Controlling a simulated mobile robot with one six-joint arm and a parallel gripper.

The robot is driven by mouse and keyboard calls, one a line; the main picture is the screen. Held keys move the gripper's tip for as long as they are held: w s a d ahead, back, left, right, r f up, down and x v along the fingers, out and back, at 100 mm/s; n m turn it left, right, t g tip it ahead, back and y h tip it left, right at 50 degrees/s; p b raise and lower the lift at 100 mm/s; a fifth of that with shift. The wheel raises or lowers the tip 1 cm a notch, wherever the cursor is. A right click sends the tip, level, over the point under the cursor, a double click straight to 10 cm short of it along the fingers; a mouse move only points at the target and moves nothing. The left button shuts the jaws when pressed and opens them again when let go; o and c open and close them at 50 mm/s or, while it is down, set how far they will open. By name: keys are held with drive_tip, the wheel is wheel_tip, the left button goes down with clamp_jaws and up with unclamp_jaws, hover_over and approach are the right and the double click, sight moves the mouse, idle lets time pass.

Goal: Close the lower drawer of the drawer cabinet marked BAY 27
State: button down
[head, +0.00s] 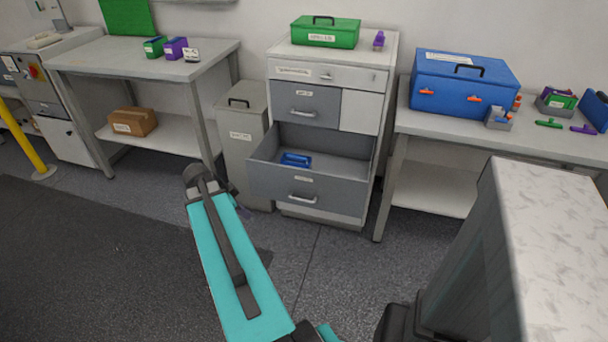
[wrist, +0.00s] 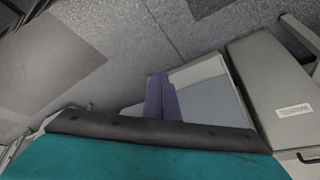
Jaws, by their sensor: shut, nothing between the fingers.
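The drawer cabinet (head: 385,60) stands against the wall in the head view; its labels are too small to read. Its lower drawer (head: 270,180) is pulled out, with a grey front, a bar handle and a blue object (head: 296,159) inside. The upper grey drawer (head: 306,105) looks shut. My teal arm reaches up the middle of the head view, its dark wrist left of the open drawer. My gripper (wrist: 161,95) shows in the wrist view as purple fingers, shut and empty. In the head view the arm mostly hides it; I see no contact with the drawer.
A tall grey bin (head: 244,128) with a handle stands close left of the cabinet. Workbenches flank them: a left bench (head: 100,57) and a right bench (head: 420,123) holding a blue toolbox (head: 460,87). A green box (head: 325,33) sits on the cabinet. Floor before the drawer is clear.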

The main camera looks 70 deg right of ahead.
drive_tip(key=s+d+r+m+g+h, duration=0.1)
drive_tip(key=s+d+r+m, duration=0.7)
drive_tip(key=s+d+r, duration=0.3)
drive_tip(key=shift+d+r, duration=0.3)
drive_tip(key=shift+r, duration=0.55)
drive_tip(key=shift+d+f, duration=0.1)
drive_tip(key=shift+f, duration=0.05)
approach(312, 178)
wheel_tip(312, 178, down, 4)
drive_tip(key=s+a, duration=0.1)
drive_tip(key=shift+s+d+p, duration=0.1)
drive_tip(key=shift+d+p, duration=0.45)
drive_tip(key=shift+d, duration=0.8)
drive_tip(key=shift+d, duration=0.1)
